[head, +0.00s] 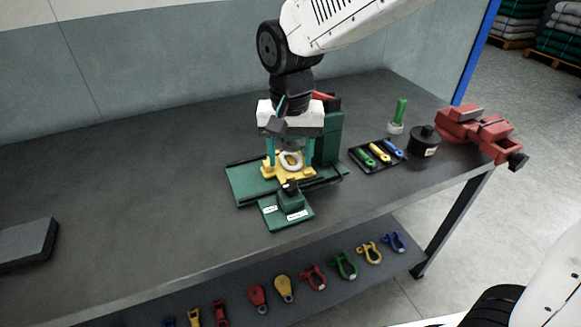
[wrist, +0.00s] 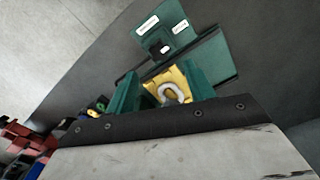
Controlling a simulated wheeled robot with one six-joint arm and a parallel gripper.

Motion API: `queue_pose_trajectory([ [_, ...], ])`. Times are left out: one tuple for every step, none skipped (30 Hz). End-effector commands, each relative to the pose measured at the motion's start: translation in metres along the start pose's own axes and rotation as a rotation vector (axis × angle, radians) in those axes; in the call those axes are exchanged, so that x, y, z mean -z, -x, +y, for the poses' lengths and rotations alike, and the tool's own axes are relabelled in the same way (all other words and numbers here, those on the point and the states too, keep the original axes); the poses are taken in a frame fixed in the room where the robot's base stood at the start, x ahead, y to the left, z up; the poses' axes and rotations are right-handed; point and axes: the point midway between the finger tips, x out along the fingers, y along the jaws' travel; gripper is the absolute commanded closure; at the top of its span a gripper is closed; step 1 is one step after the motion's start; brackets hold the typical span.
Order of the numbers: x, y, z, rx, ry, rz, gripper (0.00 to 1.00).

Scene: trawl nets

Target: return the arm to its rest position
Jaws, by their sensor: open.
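My gripper (head: 289,155) points down over a green fixture (head: 240,184) on the dark workbench. Its two teal fingers are apart, one on each side of a white ring-shaped piece (head: 291,161). The white piece rests on a yellow holder (head: 270,173) in the fixture. In the wrist view, the fingers of my gripper (wrist: 163,88) frame the white piece (wrist: 180,93) and the yellow holder (wrist: 154,79). I cannot tell whether a finger touches either one. My white arm reaches in from the top right.
A dark tray (head: 366,168) of coloured tools, a black cylinder (head: 424,143) and a red vise (head: 480,133) stand to the right. A grey block (head: 25,242) lies at the left. Shackles (head: 344,266) lie on the lower shelf.

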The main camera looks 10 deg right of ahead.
Motion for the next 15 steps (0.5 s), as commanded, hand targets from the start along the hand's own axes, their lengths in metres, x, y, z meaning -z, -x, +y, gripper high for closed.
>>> queue_pose_trajectory([
  [0.0, 0.0042, 0.0, 0.0, 0.0, 0.001, 0.47],
  [-0.0002, 0.0058, 0.0002, 0.0, 0.0, 0.0, 0.47],
  [-0.0003, 0.0072, 0.0003, 0.0, 0.0, 0.0, 0.47],
  [-0.0003, 0.0078, 0.0003, 0.0, 0.0, 0.0, 0.47],
  [-0.0004, 0.0082, 0.0003, 0.0, 0.0, 0.0, 0.47],
  [-0.0004, 0.0083, 0.0003, 0.0, 0.0, -0.001, 0.47],
  [-0.0004, 0.0082, 0.0003, -0.001, 0.0, -0.001, 0.47],
  [-0.0004, 0.0081, 0.0003, -0.001, 0.0, -0.001, 0.47],
  [-0.0004, 0.008, 0.0003, -0.001, 0.0, -0.001, 0.47],
  [-0.0004, 0.008, 0.0003, -0.001, 0.0, -0.001, 0.47],
  [-0.0004, 0.008, 0.0003, -0.001, 0.0, -0.001, 0.47],
  [-0.0004, 0.0079, 0.0003, -0.001, 0.0, -0.001, 0.47],
  [-0.0004, 0.0079, 0.0003, -0.001, 0.0, -0.001, 0.47],
  [-0.0004, 0.0078, 0.0003, -0.001, 0.0, -0.001, 0.47],
  [-0.0004, 0.0078, 0.0003, -0.001, 0.0, -0.001, 0.47],
])
